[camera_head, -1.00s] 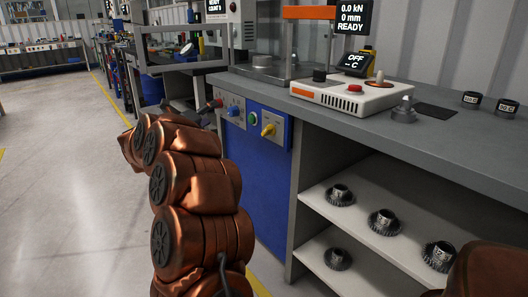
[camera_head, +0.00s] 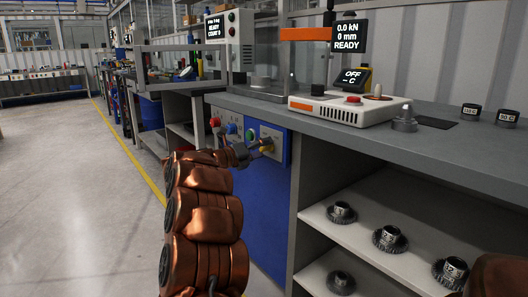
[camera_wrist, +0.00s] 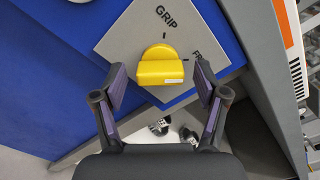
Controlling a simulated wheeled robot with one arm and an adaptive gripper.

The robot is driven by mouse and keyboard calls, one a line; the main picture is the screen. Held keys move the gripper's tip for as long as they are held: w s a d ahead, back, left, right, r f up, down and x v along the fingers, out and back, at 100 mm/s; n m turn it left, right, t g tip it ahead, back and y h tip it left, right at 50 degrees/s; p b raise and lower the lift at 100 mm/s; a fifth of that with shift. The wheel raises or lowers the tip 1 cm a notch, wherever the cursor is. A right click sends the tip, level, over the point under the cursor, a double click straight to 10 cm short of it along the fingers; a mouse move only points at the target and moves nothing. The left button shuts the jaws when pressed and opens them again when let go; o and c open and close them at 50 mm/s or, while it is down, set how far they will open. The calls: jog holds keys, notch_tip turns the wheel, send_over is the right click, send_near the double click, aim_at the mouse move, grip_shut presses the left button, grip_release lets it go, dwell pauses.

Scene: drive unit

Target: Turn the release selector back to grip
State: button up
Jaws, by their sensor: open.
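The release selector is a yellow knob (camera_wrist: 160,68) on a grey plate (camera_wrist: 120,45) marked GRIP at its top. A second label at the plate's right is partly hidden by my right finger. My gripper (camera_wrist: 160,82) is open, with one finger on each side of the knob and visible gaps between. In the head view my gripper (camera_head: 251,150) is at the blue panel's upper right, partly covering the yellow selector (camera_head: 267,147). Which label the knob points to is hard to tell.
A red knob (camera_head: 215,122) and a green button (camera_head: 250,134) sit left of the selector. The grey bench top (camera_head: 440,150) overhangs the panel. Shelves (camera_head: 335,230) with several gears stand to the right. The floor at left is clear.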

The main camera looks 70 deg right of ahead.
jog(key=shift+s+d, duration=0.2)
jog(key=shift+d, duration=0.15)
jog(key=c, duration=1.2)
jog(key=shift+o, duration=0.2)
